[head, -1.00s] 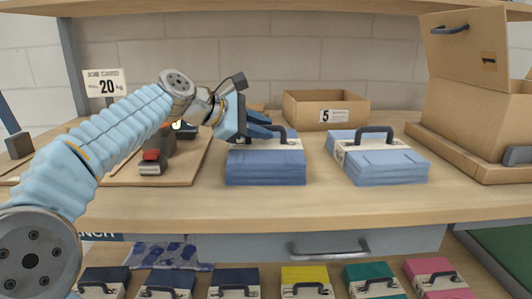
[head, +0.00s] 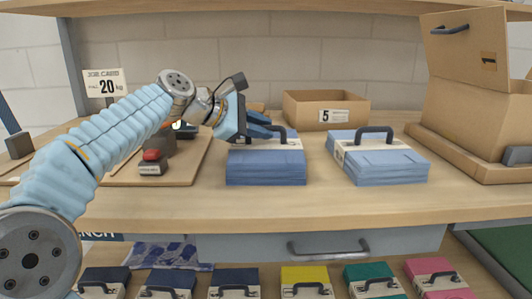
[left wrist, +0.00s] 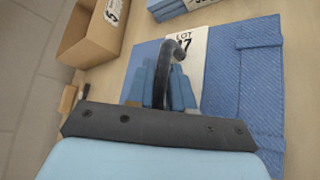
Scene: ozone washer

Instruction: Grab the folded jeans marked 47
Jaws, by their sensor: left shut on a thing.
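A folded blue jeans stack (head: 265,168) with a pale band and a dark handle lies on the table, left of a second, lighter jeans stack (head: 385,165). In the left wrist view the jeans (left wrist: 240,80) carry a white label (left wrist: 190,45) reading LOT and ending in 7; its first digit is hidden behind the handle. My left gripper (head: 266,130) is shut on the dark handle (left wrist: 163,75) of the left stack, with its blue fingers on either side of it. The stack rests flat on the table. My right gripper is not in view.
An open cardboard box marked 5 (head: 326,113) stands behind the jeans. A large cardboard box (head: 470,125) is at the right. Several coloured bundles sit on the shelf below. The table front is clear.

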